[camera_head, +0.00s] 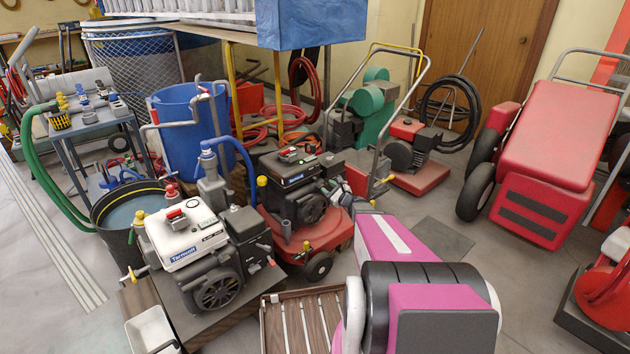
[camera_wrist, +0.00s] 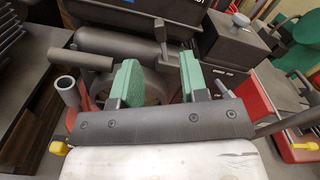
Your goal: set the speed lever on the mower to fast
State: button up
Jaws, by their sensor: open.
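The mower (camera_head: 325,232) has a red deck and a black engine with a white label, in the middle of the head view. Its dark engine body shows at the top of the wrist view (camera_wrist: 205,28). A small grey lever (camera_wrist: 160,32) stands up beyond and between my fingertips; I cannot tell its setting or read any marks by it. My gripper (camera_wrist: 158,80) has two green finger pads, spread apart with nothing between them. It is close to the engine's right side in the head view, where my pink and white arm hides part of it.
A white-topped engine unit (camera_head: 187,235) stands on a bench at the left, near a blue barrel (camera_head: 190,125) and a black bucket (camera_head: 125,210). A red tiller-like machine (camera_head: 420,155) stands behind right. A large red machine (camera_head: 560,130) is at the right. Grey floor is open between.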

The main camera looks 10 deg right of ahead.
aim_at(317, 180)
jog(key=x, duration=0.9)
jog(key=shift+w+a, duration=0.1)
jog(key=shift+w, duration=0.05)
grip_shut()
